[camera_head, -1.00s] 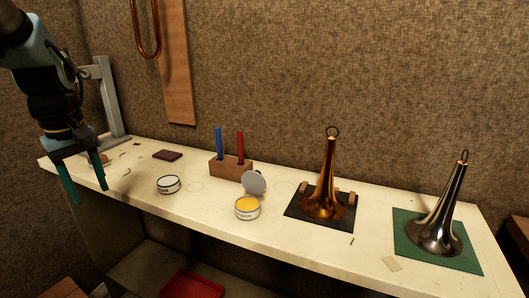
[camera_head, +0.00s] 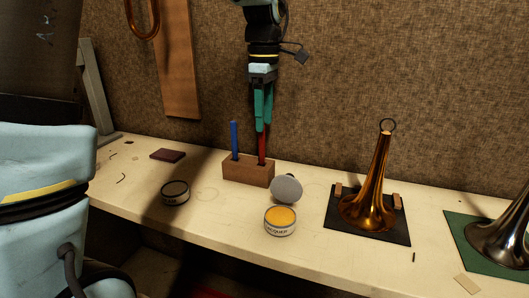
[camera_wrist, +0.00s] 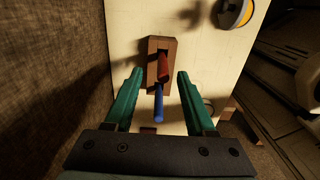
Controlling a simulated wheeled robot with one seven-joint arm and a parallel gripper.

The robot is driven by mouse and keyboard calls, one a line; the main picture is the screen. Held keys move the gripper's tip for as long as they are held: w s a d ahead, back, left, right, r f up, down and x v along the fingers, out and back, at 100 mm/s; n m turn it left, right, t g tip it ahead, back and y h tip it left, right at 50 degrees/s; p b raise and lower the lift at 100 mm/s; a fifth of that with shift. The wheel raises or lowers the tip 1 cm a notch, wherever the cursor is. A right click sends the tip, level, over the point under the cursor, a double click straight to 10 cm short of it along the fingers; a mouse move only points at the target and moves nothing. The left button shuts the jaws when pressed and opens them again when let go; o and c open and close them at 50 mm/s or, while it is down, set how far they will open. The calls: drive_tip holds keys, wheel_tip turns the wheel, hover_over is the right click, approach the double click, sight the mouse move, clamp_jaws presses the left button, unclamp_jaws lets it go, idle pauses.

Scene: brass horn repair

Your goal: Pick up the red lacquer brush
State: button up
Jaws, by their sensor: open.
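The red lacquer brush (camera_head: 262,149) stands upright in the wooden block holder (camera_head: 248,172), to the right of a blue-handled brush (camera_head: 235,140). My gripper (camera_head: 263,124) is above the holder, pointing down, with its green fingers at the top of the red brush. In the wrist view my gripper (camera_wrist: 156,80) is open, and the red brush (camera_wrist: 163,66) shows between and beyond the fingertips. The blue brush (camera_wrist: 158,104) also appears between the fingers, nearer the palm. Whether the fingers straddle the red handle's top is hard to tell.
An open yellow lacquer tin (camera_head: 281,221) with a grey lid (camera_head: 287,189) stands in front right of the holder. A second tin (camera_head: 175,192) is at left. A brass horn (camera_head: 370,190) stands on a dark mat at right, a darker horn (camera_head: 500,240) beyond it.

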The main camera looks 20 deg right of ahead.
sight(262, 140)
drive_tip(key=shift+a+f+p, duration=0.2)
drive_tip(key=shift+f+p, duration=0.2)
drive_tip(key=shift+f, duration=1.2)
drive_tip(key=shift+a+f+p, duration=0.15)
drive_tip(key=shift+f+p, duration=0.2)
drive_tip(key=shift+f, duration=1.2)
clamp_jaws()
